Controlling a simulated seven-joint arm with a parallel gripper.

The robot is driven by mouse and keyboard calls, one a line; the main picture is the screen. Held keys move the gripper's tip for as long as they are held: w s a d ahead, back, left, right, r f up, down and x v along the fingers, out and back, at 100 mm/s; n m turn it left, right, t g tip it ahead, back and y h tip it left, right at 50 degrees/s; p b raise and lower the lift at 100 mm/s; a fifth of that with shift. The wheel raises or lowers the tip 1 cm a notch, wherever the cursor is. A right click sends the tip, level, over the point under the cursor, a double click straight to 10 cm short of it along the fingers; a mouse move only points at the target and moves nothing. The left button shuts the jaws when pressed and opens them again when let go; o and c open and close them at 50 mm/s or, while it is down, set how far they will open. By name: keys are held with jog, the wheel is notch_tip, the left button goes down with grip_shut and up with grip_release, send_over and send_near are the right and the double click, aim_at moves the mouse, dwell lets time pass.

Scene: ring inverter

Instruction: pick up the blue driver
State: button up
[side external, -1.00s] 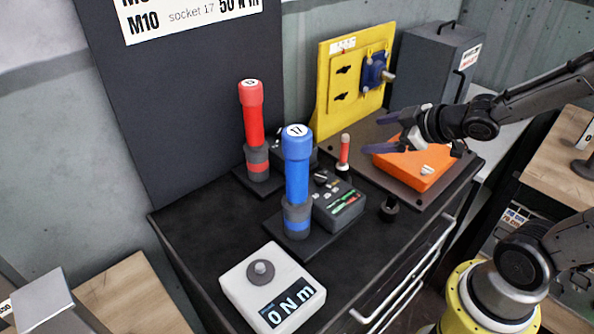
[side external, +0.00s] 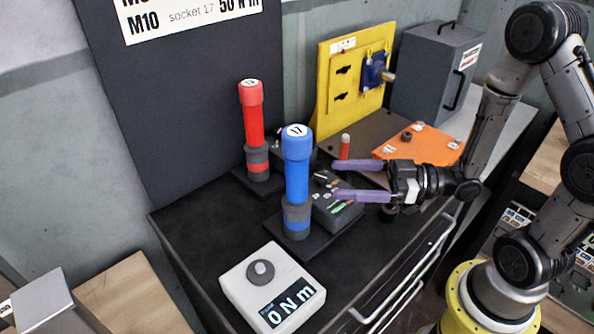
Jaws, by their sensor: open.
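The blue driver (side external: 297,172) stands upright on a dark base plate (side external: 318,245) in the middle of the black cart top. It has a round label reading 17 on its cap and a grey and blue collar low down. My gripper (side external: 335,179) is open, with its two purple fingers pointing left toward the driver. The fingertips are to the right of the driver's shaft and seem apart from it. Nothing is between the fingers except the view of the grey box behind them.
A red driver (side external: 252,125) stands behind left of the blue one. A white torque tester (side external: 271,290) reading 0 N m is in front. A grey box (side external: 338,212) lies beneath my fingers. A yellow panel (side external: 333,80) and orange plate (side external: 425,141) are behind.

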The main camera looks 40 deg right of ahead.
aim_at(297, 176)
jog(key=x, duration=1.2)
jog(key=shift+w+a, duration=0.2)
jog(key=shift+a, duration=0.05)
grip_shut()
jog(key=shift+r, duration=0.25)
